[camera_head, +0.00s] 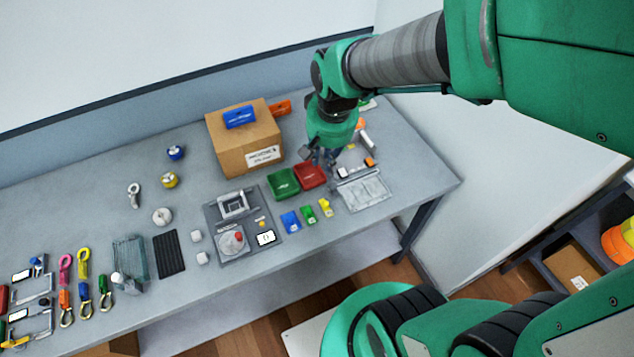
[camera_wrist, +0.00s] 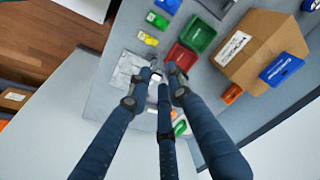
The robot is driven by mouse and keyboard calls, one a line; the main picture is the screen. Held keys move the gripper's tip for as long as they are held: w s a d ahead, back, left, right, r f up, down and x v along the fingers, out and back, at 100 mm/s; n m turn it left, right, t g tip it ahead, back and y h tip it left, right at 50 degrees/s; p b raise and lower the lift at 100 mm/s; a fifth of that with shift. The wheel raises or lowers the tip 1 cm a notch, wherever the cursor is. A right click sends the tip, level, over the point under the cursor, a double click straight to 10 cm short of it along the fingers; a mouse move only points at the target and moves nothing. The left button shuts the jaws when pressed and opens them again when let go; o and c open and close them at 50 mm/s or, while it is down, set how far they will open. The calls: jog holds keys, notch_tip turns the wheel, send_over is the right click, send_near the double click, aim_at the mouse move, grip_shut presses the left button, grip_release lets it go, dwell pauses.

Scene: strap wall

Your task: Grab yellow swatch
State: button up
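The yellow swatch (camera_head: 325,207) is a small yellow piece on the grey table, right of a green one (camera_head: 308,214) and a blue one (camera_head: 290,222). In the wrist view the yellow swatch (camera_wrist: 148,39) lies beyond my fingertips, near the top. My gripper (camera_head: 325,157) hangs above the table near the red bin, behind and apart from the yellow swatch. In the wrist view the dark fingers of my gripper (camera_wrist: 158,82) are spread, with no held object visible between them.
A red bin (camera_head: 311,175) and a green bin (camera_head: 284,183) stand behind the swatches. A cardboard box (camera_head: 240,140) with a blue item (camera_head: 239,117) on top stands further back. A grey tray (camera_head: 365,192) lies to the right. Tools and straps fill the table's left end.

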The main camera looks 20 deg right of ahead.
notch_tip(320, 180, down, 13)
jog(key=w+d+m+g, duration=0.2)
jog(key=shift+w+d+f+p, duration=0.15)
jog(key=shift+w+d+p, duration=0.15)
jog(key=shift+w+d, duration=0.1)
jog(key=b, duration=0.2)
send_over(326, 203)
jog(key=shift+f, duration=4.3)
jog(key=shift+f+b, duration=0.55)
jog(key=shift+f, duration=2.05)
jog(key=shift+c, duration=0.3)
grip_shut()
